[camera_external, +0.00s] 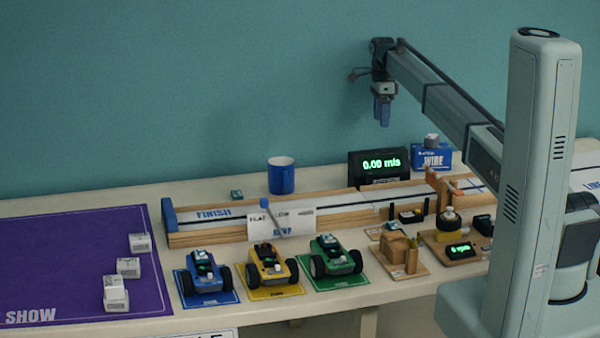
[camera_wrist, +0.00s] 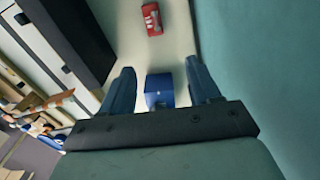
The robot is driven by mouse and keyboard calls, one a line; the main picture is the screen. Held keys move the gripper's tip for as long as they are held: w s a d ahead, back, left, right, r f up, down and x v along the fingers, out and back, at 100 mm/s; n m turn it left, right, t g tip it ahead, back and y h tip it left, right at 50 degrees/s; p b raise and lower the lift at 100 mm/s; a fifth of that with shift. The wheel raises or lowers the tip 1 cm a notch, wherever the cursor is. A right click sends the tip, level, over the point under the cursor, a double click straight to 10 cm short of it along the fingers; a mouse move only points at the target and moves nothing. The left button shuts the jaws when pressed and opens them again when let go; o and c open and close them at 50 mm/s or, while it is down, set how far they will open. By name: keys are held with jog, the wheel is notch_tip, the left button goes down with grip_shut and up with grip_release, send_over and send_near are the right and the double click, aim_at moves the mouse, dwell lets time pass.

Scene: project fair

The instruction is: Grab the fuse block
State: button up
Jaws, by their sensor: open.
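A small red block (camera_wrist: 152,18) with white pieces on it, which looks like the fuse block, lies on the pale table at the top of the wrist view. I cannot make it out in the external view, where the black speed display likely hides it. My gripper (camera_external: 382,122) hangs above the back of the table, over the display, pointing down. In the wrist view its two fingers (camera_wrist: 160,75) are spread with nothing held between them. The red block is beyond the fingertips and well below them.
The black display (camera_external: 376,166) stands close by and fills the left of the wrist view (camera_wrist: 75,35). A blue box (camera_wrist: 159,88) shows between the fingers, below. The teal wall (camera_wrist: 260,60) is close on the right. A blue mug (camera_external: 281,177) and wooden track (camera_external: 205,238) are further left.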

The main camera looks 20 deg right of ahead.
jog(key=f, duration=0.2)
jog(key=a+f, duration=0.1)
jog(key=f, duration=0.2)
jog(key=a+f, duration=0.1)
jog(key=f, duration=0.2)
jog(key=shift+f, duration=0.15)
jog(key=shift+s+f, duration=0.2)
jog(key=shift+f, duration=2.4)
jog(key=shift+c, duration=0.4)
jog(key=c, duration=1.1)
